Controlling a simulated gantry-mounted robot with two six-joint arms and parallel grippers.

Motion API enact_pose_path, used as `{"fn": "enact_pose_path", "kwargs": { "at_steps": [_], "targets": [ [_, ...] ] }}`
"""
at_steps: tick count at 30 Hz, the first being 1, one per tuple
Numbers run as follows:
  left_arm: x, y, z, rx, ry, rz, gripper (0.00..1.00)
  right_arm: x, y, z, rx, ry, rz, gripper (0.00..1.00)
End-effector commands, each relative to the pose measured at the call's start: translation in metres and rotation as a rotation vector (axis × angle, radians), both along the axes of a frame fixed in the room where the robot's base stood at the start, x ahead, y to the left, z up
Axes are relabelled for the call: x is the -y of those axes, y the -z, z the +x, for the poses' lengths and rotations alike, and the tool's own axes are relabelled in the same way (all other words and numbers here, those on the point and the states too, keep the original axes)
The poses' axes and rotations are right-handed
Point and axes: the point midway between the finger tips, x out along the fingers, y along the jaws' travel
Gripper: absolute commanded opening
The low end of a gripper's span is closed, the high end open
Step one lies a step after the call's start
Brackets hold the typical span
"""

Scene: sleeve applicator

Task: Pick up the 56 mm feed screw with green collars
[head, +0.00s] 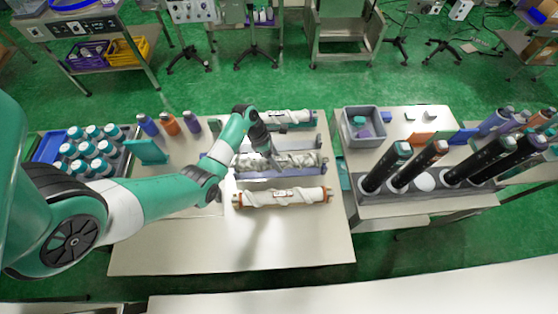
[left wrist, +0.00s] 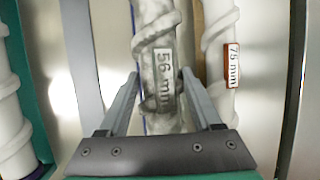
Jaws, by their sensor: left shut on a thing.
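The feed screw labelled 56 mm (left wrist: 158,35) is grey and marbled with a raised spiral. In the head view it is the middle screw (head: 300,160) of three, lying across the table. Its collar colour cannot be told clearly. My left gripper (head: 270,155) is shut on its middle, and in the left wrist view the two fingers (left wrist: 160,88) stand on either side of it by the label. The gripper hides part of the screw. My right gripper is not in view.
A white screw with orange ends (head: 285,198), labelled 75 mm in the left wrist view (left wrist: 218,50), lies nearer. A white screw with teal ends (head: 292,118) lies farther back. Bottles stand in a tray (head: 45,146) at left. Tall black cylinders (head: 385,168) stand at right. The front table is clear.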

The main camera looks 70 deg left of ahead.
Motion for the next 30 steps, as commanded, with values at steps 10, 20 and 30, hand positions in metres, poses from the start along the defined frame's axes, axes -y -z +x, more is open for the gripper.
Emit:
{"fn": "enact_pose_path", "kwargs": {
  "at_steps": [10, 20, 30],
  "targets": [
    [0.027, -0.068, -0.077, 0.000, -0.005, -0.002, 0.00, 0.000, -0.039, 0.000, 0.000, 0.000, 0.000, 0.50],
    [0.042, -0.089, -0.121, 0.000, -0.002, -0.001, 0.00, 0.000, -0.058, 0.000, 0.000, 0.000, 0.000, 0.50],
    [0.038, -0.086, -0.118, 0.005, 0.043, 0.003, 0.00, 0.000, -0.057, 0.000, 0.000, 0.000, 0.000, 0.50]
  ]
}}
